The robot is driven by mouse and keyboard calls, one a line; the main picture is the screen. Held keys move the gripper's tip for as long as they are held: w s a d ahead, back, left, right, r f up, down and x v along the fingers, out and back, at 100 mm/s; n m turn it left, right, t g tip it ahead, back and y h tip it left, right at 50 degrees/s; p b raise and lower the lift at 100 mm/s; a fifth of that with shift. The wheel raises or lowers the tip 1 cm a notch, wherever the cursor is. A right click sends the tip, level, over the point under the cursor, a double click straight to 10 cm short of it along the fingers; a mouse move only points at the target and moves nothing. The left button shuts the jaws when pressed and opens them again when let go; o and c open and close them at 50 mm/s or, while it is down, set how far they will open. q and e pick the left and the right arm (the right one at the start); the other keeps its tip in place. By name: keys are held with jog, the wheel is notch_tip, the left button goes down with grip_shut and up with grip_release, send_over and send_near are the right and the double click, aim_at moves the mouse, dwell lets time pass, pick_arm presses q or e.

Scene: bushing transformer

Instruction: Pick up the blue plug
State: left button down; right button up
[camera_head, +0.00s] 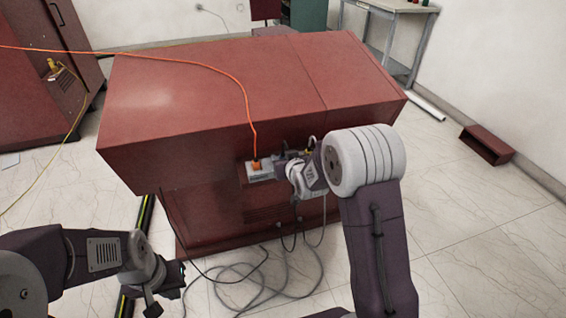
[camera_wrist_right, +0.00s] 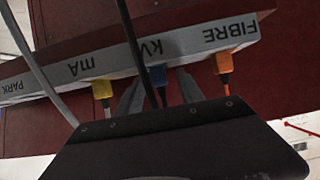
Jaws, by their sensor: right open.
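The blue plug (camera_wrist_right: 157,75) sits at the socket marked kV on the grey labelled strip (camera_wrist_right: 75,70), with a dark cable running across it. In the right wrist view, my right gripper (camera_wrist_right: 158,90) is open, with one finger on each side of the blue plug; I cannot tell whether they touch it. In the head view, my right gripper (camera_head: 288,167) is at the strip, and the blue plug cannot be made out there. My left gripper (camera_head: 163,293) is low at the left, away from the strip, and looks open and empty.
A yellow plug (camera_wrist_right: 102,89) at mA and an orange plug (camera_wrist_right: 224,62) at FIBRE flank the blue one. A grey cable (camera_wrist_right: 35,60) crosses the strip. The strip is on the red cabinet (camera_head: 230,90). Loose cables (camera_head: 255,285) lie on the floor below.

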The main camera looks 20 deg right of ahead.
grip_shut()
jog(key=shift+s, duration=0.1)
